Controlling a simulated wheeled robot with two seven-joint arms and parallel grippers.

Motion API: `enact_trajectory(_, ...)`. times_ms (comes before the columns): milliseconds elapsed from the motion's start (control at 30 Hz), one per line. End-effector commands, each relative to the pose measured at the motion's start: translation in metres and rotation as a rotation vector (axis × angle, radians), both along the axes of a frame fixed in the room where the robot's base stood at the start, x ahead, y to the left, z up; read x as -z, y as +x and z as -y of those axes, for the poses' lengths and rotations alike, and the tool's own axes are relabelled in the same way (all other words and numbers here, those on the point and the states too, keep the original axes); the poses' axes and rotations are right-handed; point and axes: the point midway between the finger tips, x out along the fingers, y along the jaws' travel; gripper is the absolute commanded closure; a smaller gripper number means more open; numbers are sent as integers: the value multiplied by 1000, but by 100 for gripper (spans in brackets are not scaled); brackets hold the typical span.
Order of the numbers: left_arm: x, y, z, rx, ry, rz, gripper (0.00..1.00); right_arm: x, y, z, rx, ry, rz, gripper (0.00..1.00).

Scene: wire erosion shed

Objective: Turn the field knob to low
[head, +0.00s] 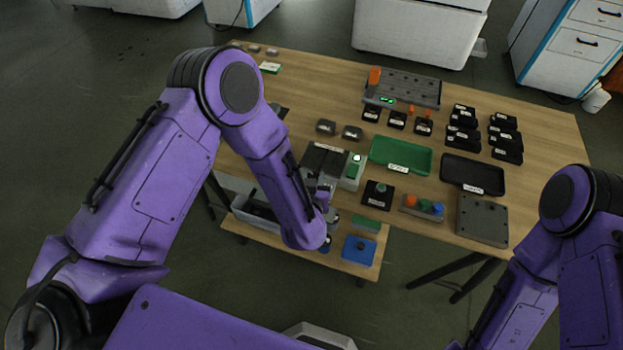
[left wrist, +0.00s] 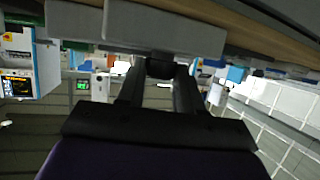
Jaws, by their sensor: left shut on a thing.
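My left gripper (head: 323,192) is at the front edge of a grey and black device (head: 332,160) near the table's front edge. In the left wrist view, the two dark fingers of my left gripper (left wrist: 160,88) are closed on a small dark knob (left wrist: 160,66). The knob sits on the front of a grey housing (left wrist: 150,25). I cannot read the knob's pointer or any markings, and my left arm partly hides the device in the head view. My right arm shows at the right, but its gripper is out of the picture.
A green tray (head: 400,155) and a black tray (head: 472,174) lie right of the device. A black box with a green button (head: 377,194) and a grey block with coloured knobs (head: 422,207) stand nearby. A lower shelf with a blue box (head: 359,250) is in front.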

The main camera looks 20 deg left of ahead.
Motion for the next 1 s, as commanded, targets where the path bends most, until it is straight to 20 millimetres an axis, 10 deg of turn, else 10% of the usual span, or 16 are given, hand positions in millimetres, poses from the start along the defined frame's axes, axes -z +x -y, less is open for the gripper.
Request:
enact_trajectory(567,0,1,1,-39,-1,1,95,0,0,0,0,0,0,57)
enact_trajectory(600,0,1,1,-39,-1,1,58,0,0,0,0,0,0,57)
enact_trajectory(667,0,1,1,-39,-1,1,39,0,0,0,0,0,0,57)
enact_trajectory(1000,-1,-3,2,-37,-1,0,39,1,0,0,0,0,0,57)
